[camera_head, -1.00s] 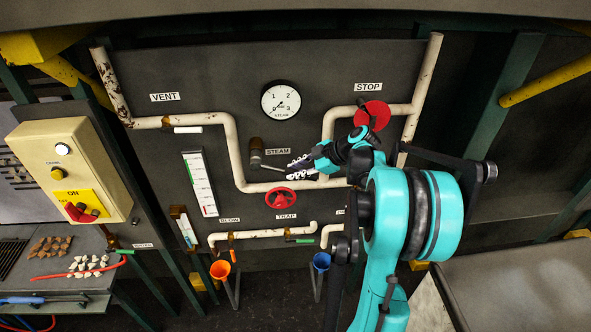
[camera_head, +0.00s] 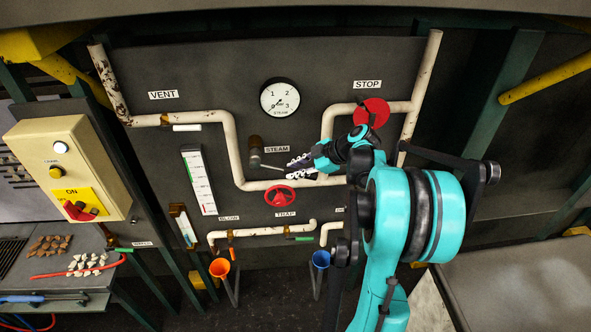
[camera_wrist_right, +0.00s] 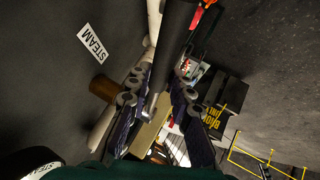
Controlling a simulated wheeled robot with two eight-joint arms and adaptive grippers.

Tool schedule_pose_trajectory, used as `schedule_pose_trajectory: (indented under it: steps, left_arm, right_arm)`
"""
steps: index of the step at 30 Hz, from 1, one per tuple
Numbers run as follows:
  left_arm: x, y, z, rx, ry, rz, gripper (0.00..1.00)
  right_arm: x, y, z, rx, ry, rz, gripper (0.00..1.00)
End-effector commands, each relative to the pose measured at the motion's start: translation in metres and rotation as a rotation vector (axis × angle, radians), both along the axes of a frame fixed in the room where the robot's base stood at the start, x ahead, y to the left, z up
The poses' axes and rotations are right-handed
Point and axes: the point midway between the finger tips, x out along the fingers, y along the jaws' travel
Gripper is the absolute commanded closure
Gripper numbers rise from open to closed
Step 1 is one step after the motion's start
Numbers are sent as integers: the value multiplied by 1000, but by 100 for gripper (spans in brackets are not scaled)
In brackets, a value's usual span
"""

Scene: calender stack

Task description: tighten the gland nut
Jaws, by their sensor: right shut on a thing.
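The likely gland nut is a brown, brass-like cylinder (camera_head: 255,142) on the panel left of the STEAM label; it also shows at the left in the right wrist view (camera_wrist_right: 103,88). A grey bar (camera_head: 271,166) runs right from just below it to my fingers. My right gripper (camera_head: 291,165) is shut on a dark round bar (camera_wrist_right: 172,40), which passes between its fingers in the right wrist view; it seems to be the same bar. The fingers are to the right of the brass part, apart from it. My left gripper is in neither view.
A red TRAP wheel (camera_head: 280,197) sits just below my right gripper, and a red STOP wheel (camera_head: 376,110) above right. A white pipe (camera_head: 233,150) bends around the STEAM fitting. A gauge (camera_head: 280,97) is above. Orange (camera_head: 219,268) and blue (camera_head: 321,260) funnels are below.

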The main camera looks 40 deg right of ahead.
Motion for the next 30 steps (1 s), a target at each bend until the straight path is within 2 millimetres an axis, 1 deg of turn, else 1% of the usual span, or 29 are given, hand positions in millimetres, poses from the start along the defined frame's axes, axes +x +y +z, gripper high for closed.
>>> schedule_pose_trajectory:
  steps: [15,30]
  left_arm:
    - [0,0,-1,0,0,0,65]
    - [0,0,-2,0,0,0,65]
  right_arm:
    - [1,0,1,4,4,8,100]
    - [-6,3,1,4,4,8,100]
